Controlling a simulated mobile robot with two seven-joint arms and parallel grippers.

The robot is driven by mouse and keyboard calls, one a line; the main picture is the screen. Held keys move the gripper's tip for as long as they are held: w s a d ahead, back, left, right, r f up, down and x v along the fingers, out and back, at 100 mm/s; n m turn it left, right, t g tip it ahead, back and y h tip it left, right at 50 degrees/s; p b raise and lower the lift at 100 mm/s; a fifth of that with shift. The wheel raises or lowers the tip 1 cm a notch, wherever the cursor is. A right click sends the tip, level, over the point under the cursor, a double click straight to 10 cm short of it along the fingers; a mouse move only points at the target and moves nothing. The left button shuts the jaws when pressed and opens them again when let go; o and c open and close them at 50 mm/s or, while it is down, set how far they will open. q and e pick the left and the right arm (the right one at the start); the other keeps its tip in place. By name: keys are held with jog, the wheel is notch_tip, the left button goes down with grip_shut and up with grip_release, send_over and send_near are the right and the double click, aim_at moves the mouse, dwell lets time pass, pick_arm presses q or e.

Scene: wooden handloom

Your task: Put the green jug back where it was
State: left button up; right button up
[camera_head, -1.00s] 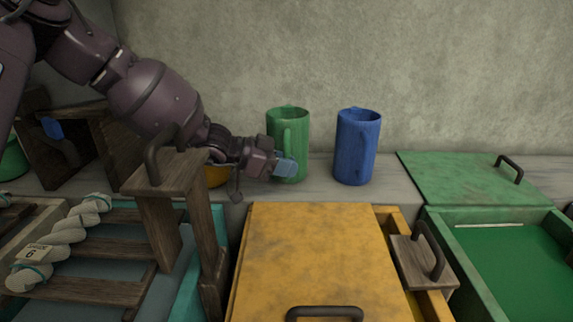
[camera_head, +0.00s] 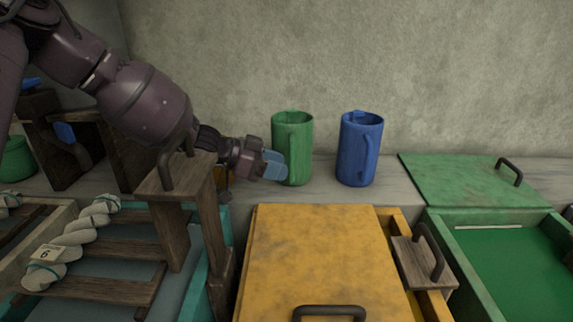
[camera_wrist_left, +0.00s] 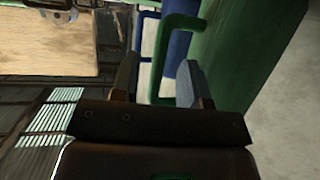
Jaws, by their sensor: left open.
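The green jug (camera_head: 296,140) stands upright on the grey ledge against the wall, just left of the blue jug (camera_head: 357,150). My left gripper (camera_head: 274,165) is open and empty at the lower left of the green jug. In the left wrist view, the fingers of my left gripper (camera_wrist_left: 158,82) are spread apart, with the handle of the green jug (camera_wrist_left: 245,50) beyond them and close to the tips. I cannot tell whether a finger touches the jug. The blue jug (camera_wrist_left: 182,45) shows partly behind. My right gripper is not in view.
A yellow lidded box (camera_head: 310,255) lies in front of the jugs. A green lid (camera_head: 465,178) and green tray (camera_head: 520,260) are at right. A wooden stand (camera_head: 180,190) and a rope (camera_head: 75,240) are at left. A dark wooden frame (camera_head: 65,150) stands behind them.

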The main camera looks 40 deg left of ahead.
pick_arm(q)
jog(key=p+v, duration=0.2)
jog(key=v, duration=0.5)
jog(key=shift+p, duration=0.3)
jog(key=shift+s, duration=0.1)
jog(key=shift+r, duration=0.15)
